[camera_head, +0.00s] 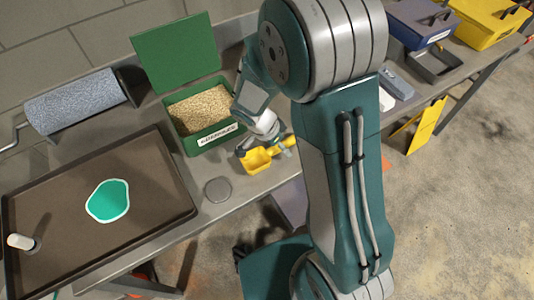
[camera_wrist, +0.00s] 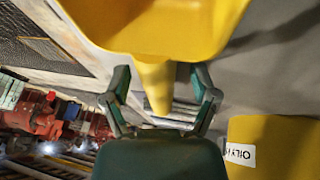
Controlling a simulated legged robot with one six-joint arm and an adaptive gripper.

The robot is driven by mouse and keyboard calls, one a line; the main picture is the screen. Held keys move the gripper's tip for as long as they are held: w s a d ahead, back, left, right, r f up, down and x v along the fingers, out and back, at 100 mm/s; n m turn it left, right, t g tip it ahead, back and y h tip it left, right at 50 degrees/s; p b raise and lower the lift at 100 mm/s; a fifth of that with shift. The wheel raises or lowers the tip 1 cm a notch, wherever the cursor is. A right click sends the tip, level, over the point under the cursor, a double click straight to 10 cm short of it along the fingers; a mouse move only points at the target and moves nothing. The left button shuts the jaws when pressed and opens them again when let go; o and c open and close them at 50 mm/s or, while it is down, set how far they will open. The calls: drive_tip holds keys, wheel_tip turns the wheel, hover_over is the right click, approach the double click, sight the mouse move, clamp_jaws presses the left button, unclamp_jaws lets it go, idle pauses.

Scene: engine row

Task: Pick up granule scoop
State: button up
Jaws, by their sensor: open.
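The yellow granule scoop (camera_head: 257,161) lies on the bench just in front of the green granule box, its handle pointing right. In the wrist view the scoop's bowl (camera_wrist: 155,25) fills the top and its tapering handle (camera_wrist: 155,85) runs down between my two fingers. My gripper (camera_head: 270,145) is low over the scoop at the handle side. In the wrist view my gripper (camera_wrist: 161,82) is open, with a finger on each side of the handle and a visible gap to it. My arm hides part of the bench around the handle in the head view.
The green box (camera_head: 199,142) of granules stands behind the scoop, lid open. A dark tray (camera_head: 150,235) with a green patch and a white bottle (camera_head: 20,242) lies left. A grey disc (camera_head: 217,190) sits near the bench edge. A grey roll (camera_head: 75,101) is at back left.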

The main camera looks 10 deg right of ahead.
drive_tip(key=shift+a, duration=0.35)
drive_tip(key=shift+c, duration=0.5)
drive_tip(key=c, duration=0.6)
drive_tip(key=shift+d, duration=0.25)
clamp_jaws()
drive_tip(key=shift+d, duration=0.2)
drive_tip(key=shift+a+r, duration=0.1)
